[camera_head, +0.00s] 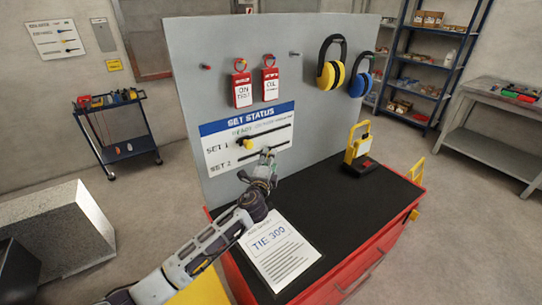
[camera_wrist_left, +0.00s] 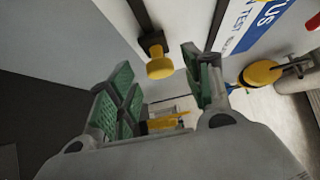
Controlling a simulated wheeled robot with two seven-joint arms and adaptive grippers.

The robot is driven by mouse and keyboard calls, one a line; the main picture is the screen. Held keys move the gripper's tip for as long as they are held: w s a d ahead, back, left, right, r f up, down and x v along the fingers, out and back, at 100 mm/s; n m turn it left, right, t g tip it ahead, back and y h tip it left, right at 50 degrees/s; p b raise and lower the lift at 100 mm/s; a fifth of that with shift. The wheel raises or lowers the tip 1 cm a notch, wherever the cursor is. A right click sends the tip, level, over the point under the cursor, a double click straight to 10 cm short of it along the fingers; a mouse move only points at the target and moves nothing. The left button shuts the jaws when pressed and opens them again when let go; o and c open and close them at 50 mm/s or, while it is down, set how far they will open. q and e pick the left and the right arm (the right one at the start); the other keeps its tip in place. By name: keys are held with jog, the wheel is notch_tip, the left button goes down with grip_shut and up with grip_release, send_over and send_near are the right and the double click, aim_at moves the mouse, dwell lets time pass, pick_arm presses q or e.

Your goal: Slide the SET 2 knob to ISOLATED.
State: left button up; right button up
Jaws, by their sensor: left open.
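The SET STATUS panel (camera_head: 248,140) is on the upright grey board, with two dark horizontal slots. The yellow SET 1 knob (camera_head: 247,143) is near the left of the upper slot. My left gripper (camera_head: 266,158) is in front of the lower slot and hides the SET 2 knob in the head view. In the left wrist view, the yellow SET 2 knob (camera_wrist_left: 159,63) is at the lower end of its visible dark slot. My left gripper (camera_wrist_left: 162,88) is open, with the knob between and just beyond its green-padded fingers. Contact cannot be told. My right gripper is out of view.
A yellow lamp-like device (camera_head: 357,152) stands on the black bench top (camera_head: 330,195). The bench top's middle is clear.

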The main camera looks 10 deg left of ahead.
pick_arm(q)
jog(key=shift+w, duration=1.75)
grip_shut()
